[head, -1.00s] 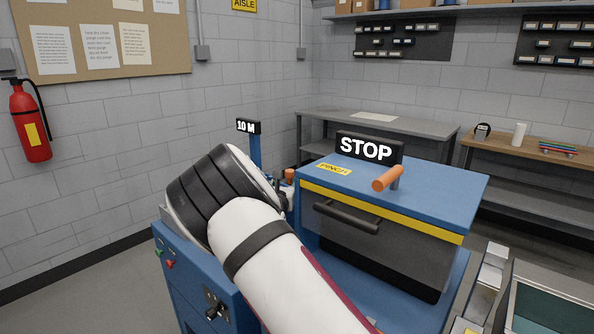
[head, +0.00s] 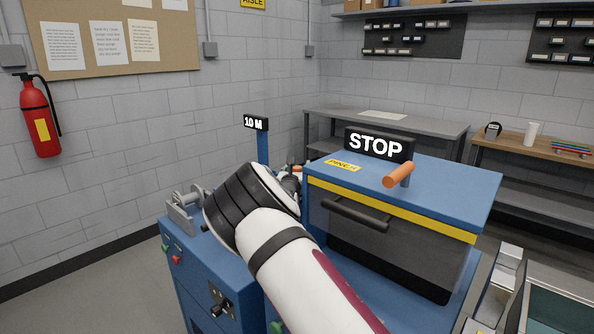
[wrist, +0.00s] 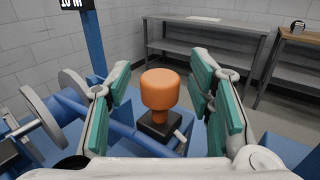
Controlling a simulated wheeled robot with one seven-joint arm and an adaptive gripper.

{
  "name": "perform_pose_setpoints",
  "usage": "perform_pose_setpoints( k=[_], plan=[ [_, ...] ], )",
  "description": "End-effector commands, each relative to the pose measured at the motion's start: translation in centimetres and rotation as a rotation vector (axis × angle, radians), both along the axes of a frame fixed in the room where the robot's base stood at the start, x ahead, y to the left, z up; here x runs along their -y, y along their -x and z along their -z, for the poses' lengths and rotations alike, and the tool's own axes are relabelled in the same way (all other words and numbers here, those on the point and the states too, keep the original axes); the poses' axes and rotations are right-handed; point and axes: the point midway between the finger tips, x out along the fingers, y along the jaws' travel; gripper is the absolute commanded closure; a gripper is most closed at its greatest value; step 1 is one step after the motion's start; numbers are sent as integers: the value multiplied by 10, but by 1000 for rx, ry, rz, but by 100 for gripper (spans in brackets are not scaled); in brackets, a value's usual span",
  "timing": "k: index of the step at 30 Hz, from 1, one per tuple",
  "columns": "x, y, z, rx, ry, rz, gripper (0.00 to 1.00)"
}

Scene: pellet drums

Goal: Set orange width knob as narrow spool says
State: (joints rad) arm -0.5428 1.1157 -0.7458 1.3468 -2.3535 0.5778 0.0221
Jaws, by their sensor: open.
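The orange knob (wrist: 160,90) stands upright on a small black base in the middle of the wrist view. My gripper (wrist: 160,100) is open, with one teal-padded finger on each side of the knob and a visible gap on both sides. In the head view, my arm hides most of the gripper; a bit of orange (head: 297,168) shows just beyond my wrist. I cannot make out a narrow spool or any width marking on it.
A blue machine with a STOP sign (head: 374,143) and an orange-handled lever (head: 398,175) stands right of my arm. A blue post carries a 10 M sign (head: 256,123). A grey spool holder (head: 186,212) is at left, also in the wrist view (wrist: 45,115).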

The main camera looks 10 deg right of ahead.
Motion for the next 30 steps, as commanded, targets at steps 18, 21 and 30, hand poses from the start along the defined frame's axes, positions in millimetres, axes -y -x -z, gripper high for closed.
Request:
perform_pose_setpoints(
  k=[18,21,30],
  plan=[
    [-30,22,-2,-2,-4,-4,100],
    [-49,36,-2,-2,-3,-4,100],
    [-70,50,1,-2,-1,-1,100]
  ],
)
